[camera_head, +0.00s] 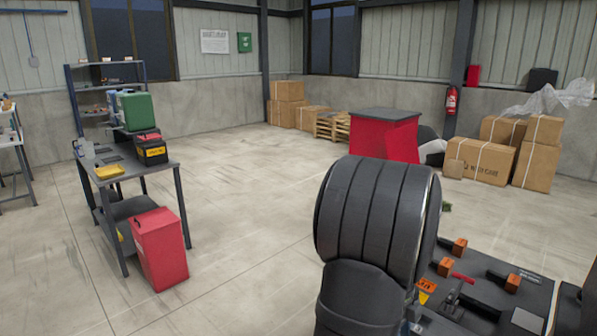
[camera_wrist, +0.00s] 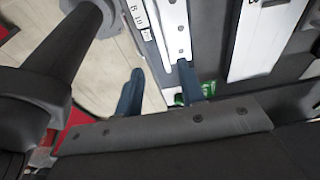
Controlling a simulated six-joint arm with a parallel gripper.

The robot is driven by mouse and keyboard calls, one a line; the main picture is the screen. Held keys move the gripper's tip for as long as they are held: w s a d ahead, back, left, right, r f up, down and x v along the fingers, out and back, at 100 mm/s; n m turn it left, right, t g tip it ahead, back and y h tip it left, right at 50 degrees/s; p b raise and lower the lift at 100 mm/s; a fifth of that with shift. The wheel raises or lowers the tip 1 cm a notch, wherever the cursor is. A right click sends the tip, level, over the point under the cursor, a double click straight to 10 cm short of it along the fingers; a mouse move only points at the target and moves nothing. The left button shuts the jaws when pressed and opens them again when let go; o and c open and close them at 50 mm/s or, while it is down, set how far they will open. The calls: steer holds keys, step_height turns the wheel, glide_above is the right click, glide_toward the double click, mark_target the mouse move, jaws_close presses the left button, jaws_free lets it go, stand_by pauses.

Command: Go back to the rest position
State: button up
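My gripper (camera_wrist: 160,68) shows in the wrist view as two dark blue fingers, set apart with nothing held between them. Beyond the fingers are a pale floor and a light metal rail (camera_wrist: 174,28) with bolts. A small green item (camera_wrist: 180,98) shows beside the right finger; I cannot tell what it is. In the head view the large black link of my arm fills the lower middle, and my gripper cannot be made out there.
A dark worktop (camera_head: 480,312) with orange blocks (camera_head: 459,246) and a red-handled part (camera_head: 463,278) lies at lower right, partly hidden by my arm. A workbench (camera_head: 130,169) and red bin (camera_head: 159,248) stand left. A red cabinet (camera_head: 385,137) and cardboard boxes (camera_head: 480,160) stand behind. The middle floor is clear.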

steer(key=f, duration=0.3)
steer(key=s+d+f, duration=0.1)
steer(key=f, duration=0.6)
steer(key=shift+s+d+f, duration=0.1)
steer(key=shift+s+d, duration=0.1)
steer(key=shift+s, duration=0.1)
step_height(320, 180, up, 8)
steer(key=w+d+n, duration=0.2)
steer(key=d+n, duration=0.1)
steer(key=d, duration=0.3)
steer(key=w+d+f+n+t, duration=0.1)
steer(key=w+d+n, duration=0.1)
steer(key=d, duration=0.3)
steer(key=shift+d+n+h, duration=0.3)
steer(key=shift+d+n, duration=0.1)
steer(key=shift+n, duration=0.2)
